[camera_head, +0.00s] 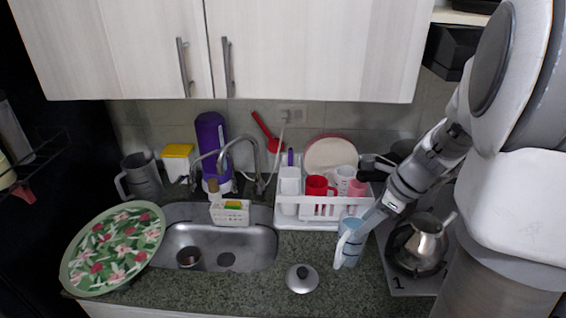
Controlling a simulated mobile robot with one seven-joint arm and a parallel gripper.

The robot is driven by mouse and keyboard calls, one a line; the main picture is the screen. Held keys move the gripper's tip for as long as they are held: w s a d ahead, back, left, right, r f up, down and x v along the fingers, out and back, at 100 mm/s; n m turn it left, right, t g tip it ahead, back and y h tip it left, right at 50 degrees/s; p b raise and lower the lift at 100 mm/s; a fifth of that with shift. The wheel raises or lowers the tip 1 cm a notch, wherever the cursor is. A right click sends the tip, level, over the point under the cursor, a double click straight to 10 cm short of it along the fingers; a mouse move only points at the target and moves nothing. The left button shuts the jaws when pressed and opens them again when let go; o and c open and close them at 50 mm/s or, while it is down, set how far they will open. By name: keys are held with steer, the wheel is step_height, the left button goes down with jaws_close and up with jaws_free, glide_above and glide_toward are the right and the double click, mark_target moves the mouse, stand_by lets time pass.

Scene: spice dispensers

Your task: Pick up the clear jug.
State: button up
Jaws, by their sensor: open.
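A pale bluish, see-through jug (349,246), which looks like the clear jug, stands on the counter in front of the dish rack, with its handle toward the lower left. My gripper (374,216) reaches down from the upper right and is at the upper right side of this jug's rim. Its fingers are small and partly merge with the jug, so I cannot tell whether they touch it. The gripper is open. A grey jug (143,177) with a handle stands at the back left, far from my gripper.
A white dish rack (320,212) with cups and a plate stands behind the jug. A metal kettle (428,238) sits on the stove at right. A pot lid (302,279) lies in front. The sink (245,245) and a flowered tray (115,247) are left.

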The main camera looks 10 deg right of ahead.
steer(key=d+f+m, duration=0.1)
steer(key=d, duration=0.1)
glide_toward(338, 255)
step_height(338, 255, down, 5)
steer(key=w, duration=0.2)
steer(key=shift+a+b+x, duration=0.1)
steer(key=shift+b+x, duration=0.05)
steer(key=shift+x, duration=1.35)
steer(key=shift+a+b+x, duration=0.15)
steer(key=shift+x, duration=1.4)
jaws_close()
steer(key=shift+r, duration=0.1)
